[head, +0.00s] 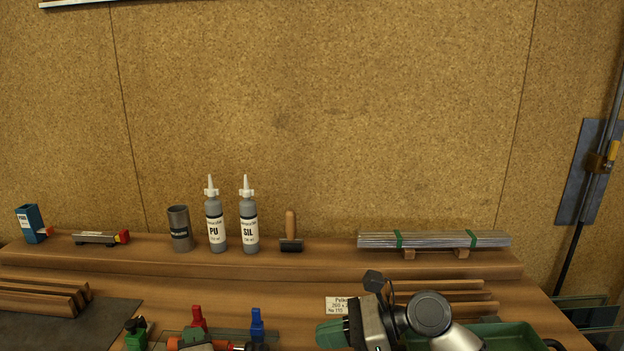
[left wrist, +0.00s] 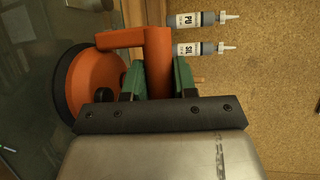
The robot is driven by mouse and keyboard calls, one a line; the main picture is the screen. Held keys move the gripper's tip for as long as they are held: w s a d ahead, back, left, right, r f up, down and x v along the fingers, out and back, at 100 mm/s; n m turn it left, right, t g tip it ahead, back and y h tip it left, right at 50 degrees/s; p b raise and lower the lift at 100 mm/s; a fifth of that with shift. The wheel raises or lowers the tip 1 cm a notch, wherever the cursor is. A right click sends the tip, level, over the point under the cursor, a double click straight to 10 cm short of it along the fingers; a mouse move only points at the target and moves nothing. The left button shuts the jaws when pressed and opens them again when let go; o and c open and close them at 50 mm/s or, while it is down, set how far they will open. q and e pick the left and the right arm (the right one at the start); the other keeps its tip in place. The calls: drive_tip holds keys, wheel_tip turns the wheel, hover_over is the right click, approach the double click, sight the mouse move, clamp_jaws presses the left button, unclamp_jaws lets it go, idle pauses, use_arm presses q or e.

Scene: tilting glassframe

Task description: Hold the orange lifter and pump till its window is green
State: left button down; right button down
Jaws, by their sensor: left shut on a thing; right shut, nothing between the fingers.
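The orange lifter (left wrist: 96,85) shows in the left wrist view as a round orange cup with a black rubber rim and an orange handle. My left gripper (left wrist: 157,72) has its green fingers on both sides of the handle and is shut on it. In the head view only a little of the orange lifter (head: 173,343) shows at the bottom edge, beside the left gripper (head: 195,340). I cannot make out its window or the colour in it. My right gripper (head: 330,335) is shut and empty, to the right of the lifter.
Green (head: 136,333), red (head: 198,319) and blue (head: 257,325) upright pieces stand near the lifter. A green tray (head: 500,337) is at the right. Two bottles (head: 216,228), a can (head: 180,228), a roller (head: 291,230) and bundled strips (head: 435,240) stand on the back shelf.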

sight(251, 350)
idle(0.8)
drive_tip(key=shift+s+d+f+n+t+h, duration=0.25)
drive_tip(key=shift+f+t, duration=0.6)
drive_tip(key=shift+t, duration=1.35)
drive_tip(key=shift+w+a+f+t+h, duration=0.3)
drive_tip(key=shift+f+t, duration=0.5)
drive_tip(key=shift+t, duration=1.4)
drive_tip(key=shift+s+d+f+n+t+h, duration=0.25)
drive_tip(key=shift+f+t, duration=0.6)
drive_tip(key=shift+t, duration=1.35)
drive_tip(key=shift+w+a, duration=0.1)
drive_tip(key=a, duration=0.8)
drive_tip(key=shift+w+a, duration=0.2)
drive_tip(key=shift+a, duration=0.2)
drive_tip(key=shift+a, duration=0.15)
drive_tip(key=shift+a, duration=0.3)
